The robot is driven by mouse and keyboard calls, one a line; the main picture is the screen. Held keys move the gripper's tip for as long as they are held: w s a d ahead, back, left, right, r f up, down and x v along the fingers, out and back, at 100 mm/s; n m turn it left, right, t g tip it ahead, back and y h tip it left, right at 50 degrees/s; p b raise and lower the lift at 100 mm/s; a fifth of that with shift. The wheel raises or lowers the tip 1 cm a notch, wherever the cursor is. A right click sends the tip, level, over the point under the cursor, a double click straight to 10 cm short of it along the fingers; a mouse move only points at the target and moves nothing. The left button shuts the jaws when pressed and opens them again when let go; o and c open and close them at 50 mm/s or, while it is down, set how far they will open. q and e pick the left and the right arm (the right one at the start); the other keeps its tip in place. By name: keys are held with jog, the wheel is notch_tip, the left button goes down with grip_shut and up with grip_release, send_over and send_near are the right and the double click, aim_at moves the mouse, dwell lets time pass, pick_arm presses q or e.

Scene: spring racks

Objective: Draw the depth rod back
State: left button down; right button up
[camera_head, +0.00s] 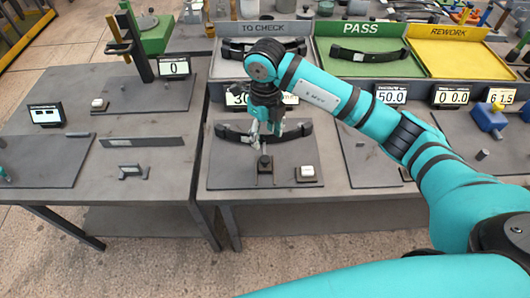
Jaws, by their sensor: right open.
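A dark plate (225,175) on the middle table carries a curved dark leaf spring (235,133). In front of the spring stands a small dark block with a short upright post (265,165); it looks like the depth rod's fixture, but the rod itself is hard to make out. My right gripper (264,142) is open and points down just above and behind this post, over the spring. It hides the middle of the spring, and contact cannot be told. A small teal and grey piece at the left edge (4,174) may be my left gripper; its jaws cannot be made out.
A white button (307,171) sits right of the post. Behind are the TO CHECK tray (231,47), green PASS tray (400,68) and yellow REWORK tray (465,60), with springs in the first two. My right arm spans the right side. The left table has free room.

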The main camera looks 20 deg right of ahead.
aim_at(265, 159)
notch_tip(265, 159, down, 10)
jog(key=shift+p, duration=1)
grip_shut()
